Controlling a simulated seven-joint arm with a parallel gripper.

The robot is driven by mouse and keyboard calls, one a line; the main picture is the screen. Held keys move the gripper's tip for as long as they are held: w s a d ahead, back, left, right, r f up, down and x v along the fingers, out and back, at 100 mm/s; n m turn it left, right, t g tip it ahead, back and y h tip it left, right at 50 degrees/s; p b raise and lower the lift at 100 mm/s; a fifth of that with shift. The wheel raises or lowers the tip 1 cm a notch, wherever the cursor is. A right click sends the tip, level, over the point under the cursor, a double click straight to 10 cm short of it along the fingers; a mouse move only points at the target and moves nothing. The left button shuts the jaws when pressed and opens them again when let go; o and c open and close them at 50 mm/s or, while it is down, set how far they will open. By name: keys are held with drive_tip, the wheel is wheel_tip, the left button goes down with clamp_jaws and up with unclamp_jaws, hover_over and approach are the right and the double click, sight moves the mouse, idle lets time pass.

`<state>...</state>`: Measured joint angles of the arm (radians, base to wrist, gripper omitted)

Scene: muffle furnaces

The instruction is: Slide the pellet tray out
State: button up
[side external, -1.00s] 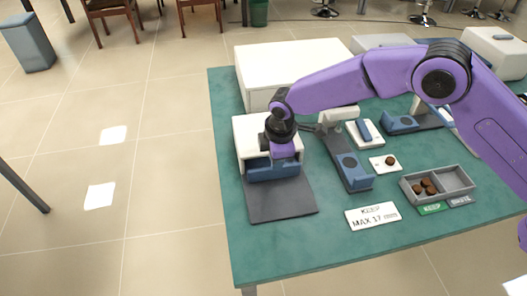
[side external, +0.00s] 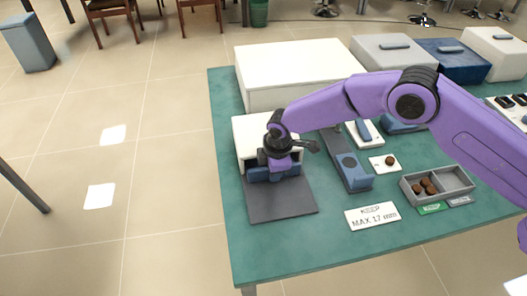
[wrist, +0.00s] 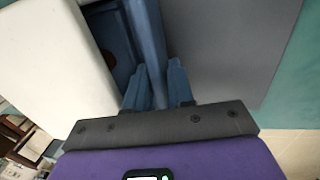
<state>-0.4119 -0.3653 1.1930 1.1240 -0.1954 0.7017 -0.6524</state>
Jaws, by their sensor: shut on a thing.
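The pellet tray is blue; its front (side external: 258,175) juts from the open lower front of a small white furnace (side external: 250,130) at the left of the table in the side view. My gripper (side external: 277,172) is over the tray's front and hides part of it. In the wrist view my gripper's two blue fingers (wrist: 156,84) stand on either side of the tray's upright blue front wall (wrist: 150,45) and are shut on it. Part of the tray's inside shows left of that wall, with a dark round shape in it. Most of the inside is hidden.
A grey mat (side external: 285,203) lies clear in front of the furnace. A blue-grey gauge-like stand (side external: 352,172), a white card with a brown pellet (side external: 390,161), a grey two-part box (side external: 455,179) and a "MAX 17 mm" sign (side external: 372,216) lie to the right.

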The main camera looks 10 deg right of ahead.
sight(288, 226)
drive_tip(key=shift+d+f, duration=0.2)
drive_tip(key=shift+f, duration=0.15)
clamp_jaws()
drive_tip(key=shift+s, duration=7.45)
drive_tip(key=shift+o, duration=1.5)
unclamp_jaws()
drive_tip(key=shift+s, duration=0.15)
drive_tip(key=shift+o, duration=0.2)
drive_tip(key=shift+r, duration=0.1)
drive_tip(key=shift+r, duration=0.45)
wheel_tip(288, 226, up, 6)
drive_tip(key=shift+w+a, duration=0.15)
drive_tip(key=shift+w, duration=0.05)
drive_tip(key=shift+r, duration=0.1)
